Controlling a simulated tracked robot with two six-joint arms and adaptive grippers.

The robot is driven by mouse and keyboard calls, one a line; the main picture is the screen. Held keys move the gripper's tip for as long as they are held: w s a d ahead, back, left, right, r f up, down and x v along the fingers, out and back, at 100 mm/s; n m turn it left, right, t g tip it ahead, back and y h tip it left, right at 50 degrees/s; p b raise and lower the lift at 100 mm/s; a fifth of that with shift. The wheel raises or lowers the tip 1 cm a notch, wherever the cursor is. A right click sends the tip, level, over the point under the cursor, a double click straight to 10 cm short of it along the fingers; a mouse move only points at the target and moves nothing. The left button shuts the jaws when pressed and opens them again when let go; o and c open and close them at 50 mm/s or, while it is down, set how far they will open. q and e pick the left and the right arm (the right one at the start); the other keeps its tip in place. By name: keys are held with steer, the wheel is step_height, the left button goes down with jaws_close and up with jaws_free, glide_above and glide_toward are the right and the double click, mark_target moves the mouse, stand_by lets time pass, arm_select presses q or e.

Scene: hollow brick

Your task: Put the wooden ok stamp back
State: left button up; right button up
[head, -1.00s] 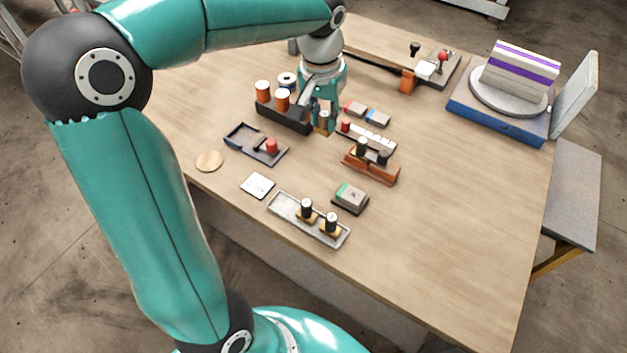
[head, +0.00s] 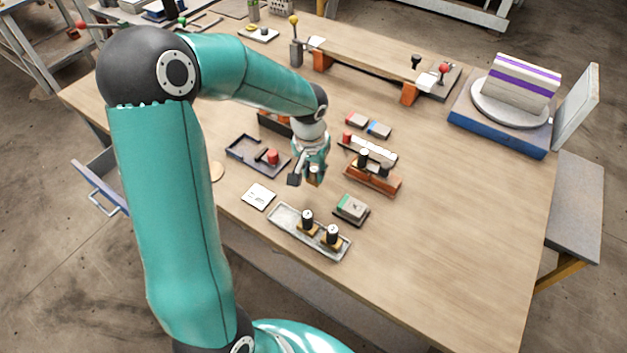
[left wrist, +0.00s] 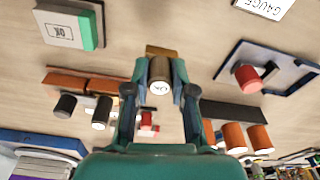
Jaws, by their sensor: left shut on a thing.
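My left gripper (head: 313,178) is shut on the ok stamp and holds it above the table, between the brick-red rack and the grey tray in the head view. In the left wrist view the stamp (left wrist: 160,76) sits between the fingers, with a brownish handle, a white cap marked OK and a wooden block at its far end. The brick-red rack (head: 388,184) holds two dark-handled stamps; it also shows in the left wrist view (left wrist: 80,83). The grey tray (head: 284,219) holds two black-handled stamps. My right gripper is out of view.
A white card (head: 258,196) and a dark tray with a red piece (head: 240,150) lie left. The table's right front is clear.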

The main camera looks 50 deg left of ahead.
mark_target(313, 181)
arm_select(q)
steer(key=shift+f, duration=2.05)
steer(key=shift+f, duration=0.1)
steer(key=o, duration=0.9)
steer(key=shift+r, duration=0.65)
step_height(313, 181, up, 11)
steer(key=s, duration=0.1)
steer(key=shift+s+d, duration=0.2)
steer(key=shift+d, duration=0.1)
steer(key=shift+f, duration=0.1)
